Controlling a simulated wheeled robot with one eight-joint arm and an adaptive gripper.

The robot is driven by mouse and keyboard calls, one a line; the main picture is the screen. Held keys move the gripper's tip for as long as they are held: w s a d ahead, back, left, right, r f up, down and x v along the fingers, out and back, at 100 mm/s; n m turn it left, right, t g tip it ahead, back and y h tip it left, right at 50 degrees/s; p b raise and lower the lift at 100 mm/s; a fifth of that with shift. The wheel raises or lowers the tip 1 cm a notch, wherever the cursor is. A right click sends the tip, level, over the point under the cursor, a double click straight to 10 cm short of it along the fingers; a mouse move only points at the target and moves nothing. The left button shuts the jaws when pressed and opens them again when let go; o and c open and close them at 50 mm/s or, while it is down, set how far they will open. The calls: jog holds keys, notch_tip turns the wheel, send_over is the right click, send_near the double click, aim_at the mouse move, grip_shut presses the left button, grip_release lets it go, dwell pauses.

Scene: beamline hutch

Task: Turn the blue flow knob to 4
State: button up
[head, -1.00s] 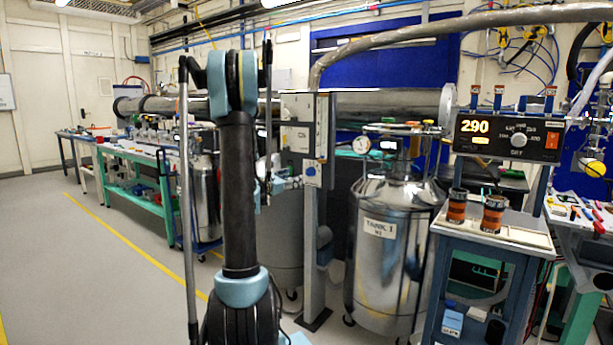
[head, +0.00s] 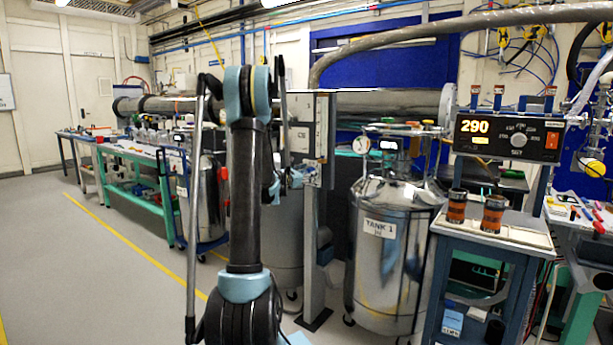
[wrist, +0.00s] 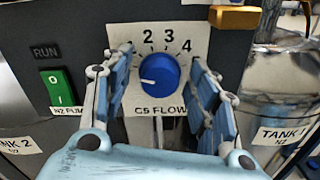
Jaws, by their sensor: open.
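The round blue flow knob (wrist: 160,73) sits on a white scale plate marked C5 FLOW (wrist: 159,110) in the wrist view. The figures 2, 3 and 4 are readable above it; the left end of the scale is partly covered by a finger. The knob's white pointer mark aims left and slightly down, away from the 4 at upper right. My gripper (wrist: 161,64) is open, with one finger on each side of the knob. Gaps show between the fingers and the knob. In the head view my arm hides the knob.
A green RUN switch (wrist: 57,87) is left of the knob, and an orange-yellow part (wrist: 235,17) is at upper right. The grey control box (head: 303,125) stands on a post beside the steel tank labelled TANK 1 (head: 380,265). Open floor lies at left.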

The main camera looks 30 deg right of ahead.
jog(key=shift+c, duration=0.6)
jog(key=c, duration=0.9)
jog(key=shift+c, duration=0.2)
jog(key=shift+m, duration=0.3)
jog(key=m, duration=2.3)
jog(key=shift+s+f, duration=0.1)
jog(key=shift+f, duration=0.3)
jog(key=shift+a, duration=0.1)
